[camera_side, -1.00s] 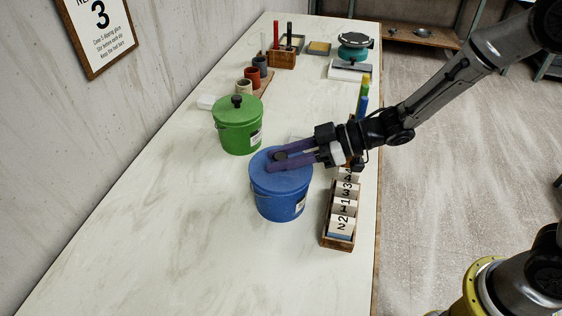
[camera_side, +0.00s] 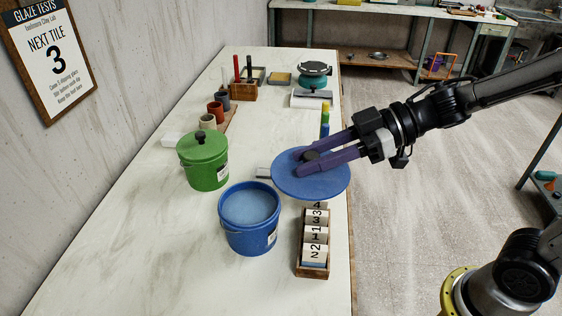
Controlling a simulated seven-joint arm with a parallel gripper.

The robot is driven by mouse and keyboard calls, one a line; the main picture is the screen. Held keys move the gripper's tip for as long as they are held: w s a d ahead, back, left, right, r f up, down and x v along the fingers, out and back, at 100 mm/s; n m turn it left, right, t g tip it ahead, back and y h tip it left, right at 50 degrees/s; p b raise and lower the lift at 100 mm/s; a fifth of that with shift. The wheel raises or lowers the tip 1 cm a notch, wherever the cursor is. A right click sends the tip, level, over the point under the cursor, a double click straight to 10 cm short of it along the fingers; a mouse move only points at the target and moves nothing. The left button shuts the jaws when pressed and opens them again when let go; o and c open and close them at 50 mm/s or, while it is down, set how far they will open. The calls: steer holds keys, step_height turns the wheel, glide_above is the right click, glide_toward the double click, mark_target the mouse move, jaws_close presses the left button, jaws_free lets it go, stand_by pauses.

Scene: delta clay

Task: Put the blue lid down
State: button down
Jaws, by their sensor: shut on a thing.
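The blue lid (camera_side: 312,186) is a flat round disc with a dark knob (camera_side: 311,156). My gripper (camera_side: 305,163) has purple fingers shut on that knob and holds the lid in the air. In the picture the lid is up and to the right of the blue bucket (camera_side: 248,238), over the far end of the tile rack. The blue bucket stands open on the table (camera_side: 150,250), with pale blue glaze (camera_side: 249,205) inside.
A wooden rack (camera_side: 312,270) of numbered tiles stands right of the blue bucket, near the table edge. A green bucket (camera_side: 203,165) with its lid on stands left. Cups (camera_side: 215,112) and other items fill the back. The front left of the table is clear.

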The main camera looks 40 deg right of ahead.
steer(key=shift+s+d+r, duration=0.35)
steer(key=shift+s+d, duration=0.1)
steer(key=shift+s, duration=0.25)
steer(key=w+d+m+t+h, duration=0.2)
steer(key=w+d+m+h, duration=0.1)
steer(key=w+d, duration=0.1)
steer(key=w+d+r+m+t+h, duration=0.1)
steer(key=w+d+m+t+h, duration=0.1)
steer(key=w+d+m+h, duration=0.1)
steer(key=w+d+r+m+t+h, duration=0.1)
steer(key=w+d+m+t+h, duration=0.1)
steer(key=d, duration=0.5)
steer(key=shift+w+r+m+h, duration=0.1)
steer(key=shift+w+m+h, duration=0.35)
steer(key=shift+w, duration=0.4)
steer(key=shift+w+r+m+h, duration=0.1)
steer(key=shift+w+m+h, duration=0.25)
steer(key=shift+w+m, duration=0.35)
steer(key=shift+m+h, duration=0.65)
steer(key=shift+h, duration=0.25)
steer(key=d+f, duration=0.1)
steer(key=d, duration=0.1)
steer(key=d+f, duration=0.1)
steer(key=f, duration=0.1)
steer(key=shift+w+d, duration=0.1)
steer(key=shift+d, duration=0.25)
